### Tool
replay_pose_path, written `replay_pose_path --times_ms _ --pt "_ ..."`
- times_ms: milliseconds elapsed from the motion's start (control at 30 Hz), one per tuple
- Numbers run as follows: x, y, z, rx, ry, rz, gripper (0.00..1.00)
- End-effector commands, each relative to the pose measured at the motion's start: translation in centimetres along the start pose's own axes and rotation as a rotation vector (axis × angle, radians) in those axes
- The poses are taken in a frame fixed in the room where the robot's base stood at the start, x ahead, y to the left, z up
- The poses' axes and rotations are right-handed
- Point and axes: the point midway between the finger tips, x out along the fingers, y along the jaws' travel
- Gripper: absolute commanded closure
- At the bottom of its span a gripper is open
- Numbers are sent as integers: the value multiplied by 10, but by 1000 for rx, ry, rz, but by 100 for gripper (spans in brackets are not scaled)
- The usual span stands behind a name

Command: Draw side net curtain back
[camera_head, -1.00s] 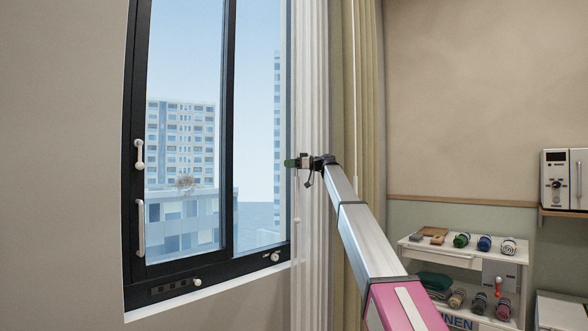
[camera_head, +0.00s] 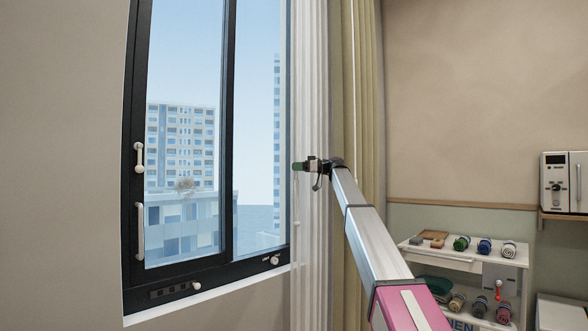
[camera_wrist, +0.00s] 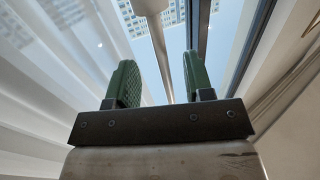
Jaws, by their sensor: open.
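The white net curtain (camera_head: 311,70) hangs gathered in a narrow strip at the right side of the window in the head view. It also fills the left of the wrist view (camera_wrist: 45,85) as sheer folds. My gripper (camera_head: 297,165) is in front of the net curtain, with its green fingertips at the curtain's left edge. In the wrist view my gripper (camera_wrist: 158,80) is open, its two green fingers apart. A pale slim rod (camera_wrist: 160,50) shows between the fingers; I cannot tell whether it touches them. A thin pale wand (camera_head: 296,205) hangs below the fingertips.
A heavier green-beige curtain (camera_head: 367,90) hangs to the right of the net. The dark-framed window (camera_head: 228,130) has white handles (camera_head: 140,230). A white trolley (camera_head: 450,258) with rolled cloths stands at lower right, below a shelf with a white appliance (camera_head: 566,180).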

Motion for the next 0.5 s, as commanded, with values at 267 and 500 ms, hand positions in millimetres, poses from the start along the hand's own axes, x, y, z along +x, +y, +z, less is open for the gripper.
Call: replay_pose_path --times_ms 267,500 --pt "-17 0 0 0 0 0 53" --pt "-32 0 0 0 0 0 53"
